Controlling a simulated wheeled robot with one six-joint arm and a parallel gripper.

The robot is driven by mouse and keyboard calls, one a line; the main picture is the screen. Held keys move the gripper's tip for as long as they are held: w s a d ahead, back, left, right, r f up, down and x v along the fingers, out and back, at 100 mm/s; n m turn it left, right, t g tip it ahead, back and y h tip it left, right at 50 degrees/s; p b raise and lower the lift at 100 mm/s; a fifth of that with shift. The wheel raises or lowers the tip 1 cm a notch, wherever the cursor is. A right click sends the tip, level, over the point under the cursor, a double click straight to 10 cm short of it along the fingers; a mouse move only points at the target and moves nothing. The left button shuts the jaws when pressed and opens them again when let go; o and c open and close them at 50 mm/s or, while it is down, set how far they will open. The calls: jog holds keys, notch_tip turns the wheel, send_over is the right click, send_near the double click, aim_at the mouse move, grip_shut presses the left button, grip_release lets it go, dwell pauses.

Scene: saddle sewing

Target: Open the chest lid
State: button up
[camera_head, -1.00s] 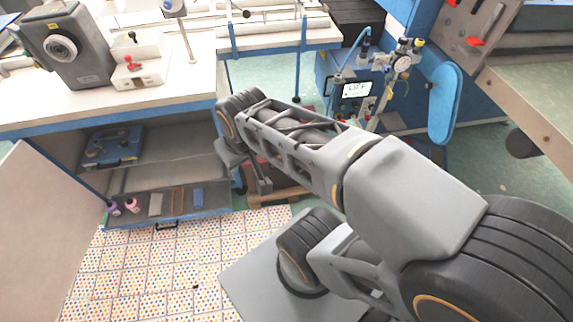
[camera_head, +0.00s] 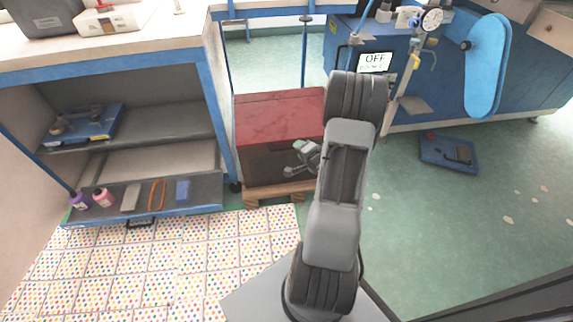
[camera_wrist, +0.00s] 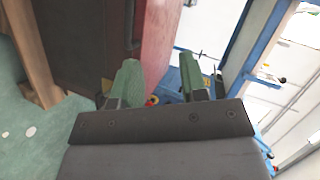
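My gripper (camera_head: 295,158) is in front of the chest's right part, just below the lid's front edge in the picture. In the wrist view my gripper (camera_wrist: 158,75) has its two greenish fingers spread with nothing held between them. The chest's dark front (camera_wrist: 80,40) and red lid (camera_wrist: 160,35) lie beyond the fingertips there. My arm hides the chest's right end in the head view.
An open shelf unit (camera_head: 150,125) stands left of the chest, with its lower drawer (camera_head: 210,190) pulled out holding bottles and small items. A blue machine (camera_head: 400,60) with an OFF screen is at the right.

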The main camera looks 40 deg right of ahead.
aim_at(287, 149)
notch_tip(287, 149, down, 7)
jog(key=s+m+t+b, duration=0.2)
jog(key=m+b, duration=0.1)
jog(key=shift+y, duration=0.3)
jog(key=shift+w+d+f+b, duration=0.35)
jog(key=shift+w+b, duration=0.5)
jog(key=shift+w, duration=1.3)
jog(key=shift+w+d+f+b, duration=0.15)
jog(key=shift+w+f+b, duration=0.55)
jog(key=shift+w, duration=1.45)
jog(key=shift+w+d+f+b, duration=0.2)
jog(key=shift+w+b, duration=0.85)
jog(key=shift+w, duration=1.1)
jog(key=shift+r, duration=0.1)
jog(key=shift+c, duration=0.3)
grip_shut()
